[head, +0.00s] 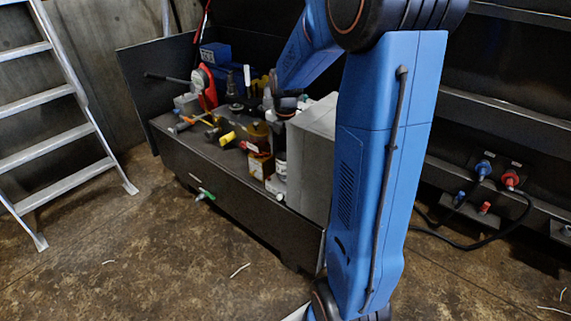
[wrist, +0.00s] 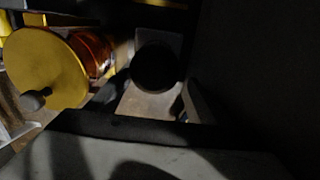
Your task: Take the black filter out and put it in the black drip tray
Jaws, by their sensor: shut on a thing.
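In the dim wrist view a round black end, which I take to be the black filter (wrist: 155,68), sits in the middle. My gripper (wrist: 155,98) is shut on it, with one dark finger visible on the right; the other is lost in shadow. In the head view my blue arm reaches over the cluttered bench, and the fingertips and filter are hidden among the parts and behind the arm. I cannot pick out the black drip tray for certain in either view.
A yellow disc on a copper-brown cylinder (wrist: 45,68) stands close on the left. In the head view, the dark bench (head: 235,190) bears tools, bottles and a grey box (head: 312,150). A ladder (head: 50,105) stands left; connectors and a cable (head: 480,245) are right. The front floor is mostly clear.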

